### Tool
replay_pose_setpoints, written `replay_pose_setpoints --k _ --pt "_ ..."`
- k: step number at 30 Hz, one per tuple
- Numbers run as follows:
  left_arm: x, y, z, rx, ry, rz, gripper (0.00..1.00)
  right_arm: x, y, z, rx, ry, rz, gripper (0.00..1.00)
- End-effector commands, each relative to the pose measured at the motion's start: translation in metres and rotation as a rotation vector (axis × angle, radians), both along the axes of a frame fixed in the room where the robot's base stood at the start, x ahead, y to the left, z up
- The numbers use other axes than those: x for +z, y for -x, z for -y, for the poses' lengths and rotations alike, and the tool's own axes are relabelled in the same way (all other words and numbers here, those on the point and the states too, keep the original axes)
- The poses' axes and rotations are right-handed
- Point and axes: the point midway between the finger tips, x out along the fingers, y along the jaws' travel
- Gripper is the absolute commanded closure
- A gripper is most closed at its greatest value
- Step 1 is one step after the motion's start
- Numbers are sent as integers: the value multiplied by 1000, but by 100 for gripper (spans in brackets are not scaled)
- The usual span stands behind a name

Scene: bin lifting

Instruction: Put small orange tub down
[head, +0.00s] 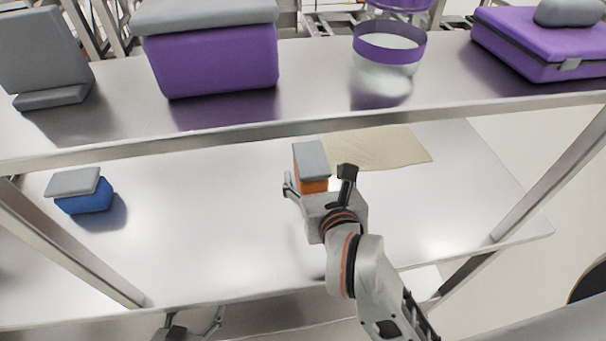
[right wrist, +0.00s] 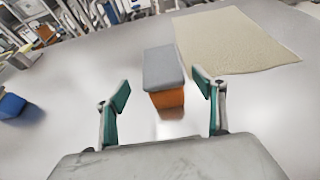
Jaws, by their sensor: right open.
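The small orange tub (head: 314,186) with a grey lid stands on the lower shelf in the head view. It also shows in the right wrist view (right wrist: 168,99), upright, between and just beyond the fingertips. My right gripper (head: 318,180) is open around the near side of the tub, and in the right wrist view its two teal-padded fingers (right wrist: 161,92) are spread with a gap to the tub on each side. My left gripper (head: 197,325) is at the bottom edge of the head view, partly cut off, with its fingers spread and nothing seen between them.
A tan mat (head: 385,148) lies right of and behind the tub. A blue tub (head: 85,199) with a grey lid stands at the left of the lower shelf. The upper shelf (head: 310,105) overhangs the back and holds purple containers. Shelf posts stand at both sides. The shelf middle is clear.

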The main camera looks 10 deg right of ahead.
Motion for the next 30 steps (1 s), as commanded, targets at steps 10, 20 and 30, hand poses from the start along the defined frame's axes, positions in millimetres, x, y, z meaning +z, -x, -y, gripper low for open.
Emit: replay_pose_setpoints --k 10,20,30 --pt "0 0 0 0 0 -1 37 -9 -25 1 -2 3 1 31" --pt "2 0 0 1 0 0 37 -23 -66 3 -3 4 1 31" --pt "2 0 0 1 1 1 37 -26 -71 3 -2 3 1 36"
